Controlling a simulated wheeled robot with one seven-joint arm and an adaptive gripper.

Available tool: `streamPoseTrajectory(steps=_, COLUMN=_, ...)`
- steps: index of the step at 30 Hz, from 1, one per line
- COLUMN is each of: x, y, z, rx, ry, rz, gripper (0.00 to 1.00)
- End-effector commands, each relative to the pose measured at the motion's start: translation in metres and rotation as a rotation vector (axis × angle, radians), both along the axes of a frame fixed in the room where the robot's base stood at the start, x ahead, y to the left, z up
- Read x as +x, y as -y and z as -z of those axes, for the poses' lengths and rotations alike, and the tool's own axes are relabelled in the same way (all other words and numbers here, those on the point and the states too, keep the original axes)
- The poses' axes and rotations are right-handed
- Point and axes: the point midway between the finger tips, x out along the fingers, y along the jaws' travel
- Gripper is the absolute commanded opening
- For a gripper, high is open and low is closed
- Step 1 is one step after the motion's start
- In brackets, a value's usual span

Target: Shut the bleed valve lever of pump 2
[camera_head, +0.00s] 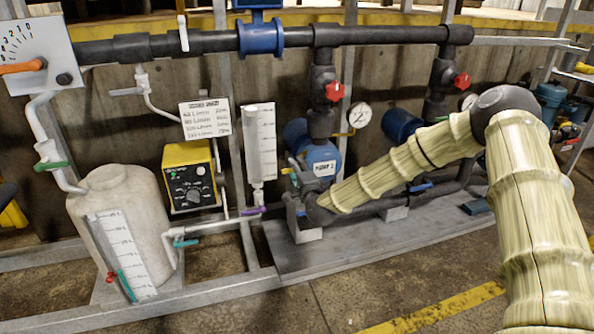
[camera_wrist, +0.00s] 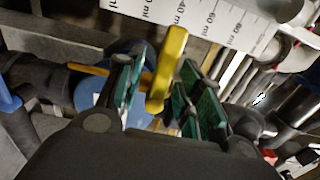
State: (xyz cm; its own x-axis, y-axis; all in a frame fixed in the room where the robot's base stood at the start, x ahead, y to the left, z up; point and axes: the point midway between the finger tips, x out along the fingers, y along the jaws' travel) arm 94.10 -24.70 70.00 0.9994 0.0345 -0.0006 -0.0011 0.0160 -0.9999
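A yellow lever (camera_wrist: 169,62) stands out between the two green-padded fingers of my gripper (camera_wrist: 160,95) in the wrist view. The fingers are apart, one on each side of the lever; I cannot tell whether either pad touches it. Behind it is the blue body of a pump (camera_wrist: 88,92). In the head view, the blue pump labelled PUMP 2 (camera_head: 322,168) stands on the skid, and my arm reaches in from the right to its left side. A small yellow piece shows there (camera_head: 287,171), most likely the same lever. The lever's base is hidden.
A white graduated tube (camera_head: 261,140) stands just left of the pump and also shows in the wrist view (camera_wrist: 205,14). A purple-handled valve (camera_head: 253,211), pipes, and a gauge (camera_head: 360,115) surround it. A white tank (camera_head: 122,215) is at left. The front floor is clear.

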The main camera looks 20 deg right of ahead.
Motion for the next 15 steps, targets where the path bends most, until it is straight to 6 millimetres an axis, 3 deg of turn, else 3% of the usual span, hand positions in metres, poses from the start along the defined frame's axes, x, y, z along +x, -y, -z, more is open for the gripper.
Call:
streamPoseTrajectory(steps=8, x=-0.015, y=0.002, z=0.000, rx=0.000, ry=-0.001, rz=0.000, gripper=0.37)
streamPoseTrajectory(steps=15, x=-0.058, y=0.003, z=0.000, rx=0.001, ry=-0.002, rz=-0.001, gripper=0.37)
